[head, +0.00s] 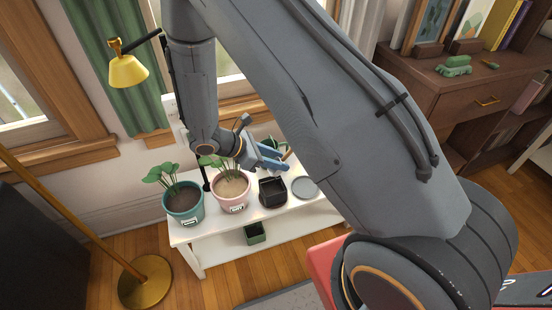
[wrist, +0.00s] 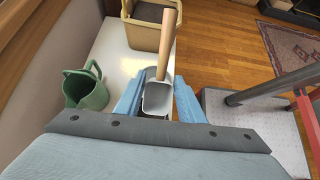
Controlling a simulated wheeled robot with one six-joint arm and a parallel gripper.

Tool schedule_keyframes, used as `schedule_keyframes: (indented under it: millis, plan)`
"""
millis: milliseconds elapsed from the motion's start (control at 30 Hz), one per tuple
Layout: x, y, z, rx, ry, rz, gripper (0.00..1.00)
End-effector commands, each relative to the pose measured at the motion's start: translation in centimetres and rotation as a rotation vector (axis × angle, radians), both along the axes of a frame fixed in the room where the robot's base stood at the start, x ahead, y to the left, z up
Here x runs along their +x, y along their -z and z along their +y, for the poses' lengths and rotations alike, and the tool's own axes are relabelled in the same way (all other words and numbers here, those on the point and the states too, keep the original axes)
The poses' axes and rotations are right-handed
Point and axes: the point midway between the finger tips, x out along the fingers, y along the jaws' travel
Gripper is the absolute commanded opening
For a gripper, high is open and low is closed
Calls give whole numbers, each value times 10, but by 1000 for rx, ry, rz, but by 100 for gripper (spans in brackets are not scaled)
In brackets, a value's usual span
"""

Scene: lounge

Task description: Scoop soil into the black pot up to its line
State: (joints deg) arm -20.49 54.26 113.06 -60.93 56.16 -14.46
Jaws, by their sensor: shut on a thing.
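The black pot (head: 272,192) stands on the white bench, between the pink pot and a grey saucer. Its line and its contents cannot be made out. My gripper (head: 272,157), with blue fingers, is above and behind the black pot. In the wrist view my gripper (wrist: 157,92) is shut on a scoop with a pale metal bowl (wrist: 157,98) and a wooden handle (wrist: 166,45) that points away. I cannot tell whether soil is in the bowl. A tan bin (wrist: 150,36) with a dark inside stands beyond the scoop. The black pot is not seen in the wrist view.
A teal pot (head: 184,205) and a pink pot (head: 231,196) hold plants on the bench (head: 221,228). A grey saucer (head: 305,188) lies right of the black pot. A green watering can (wrist: 87,88) stands left of my gripper. A gold lamp (head: 129,72) is at the left.

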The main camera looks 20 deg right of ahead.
Motion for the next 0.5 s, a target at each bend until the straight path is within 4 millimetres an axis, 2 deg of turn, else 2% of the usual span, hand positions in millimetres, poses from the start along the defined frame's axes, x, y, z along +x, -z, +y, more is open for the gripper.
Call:
schedule_keyframes:
  millis: [500]
  plan:
    - [-1, -14, -11, 178, 4, -1, 13]
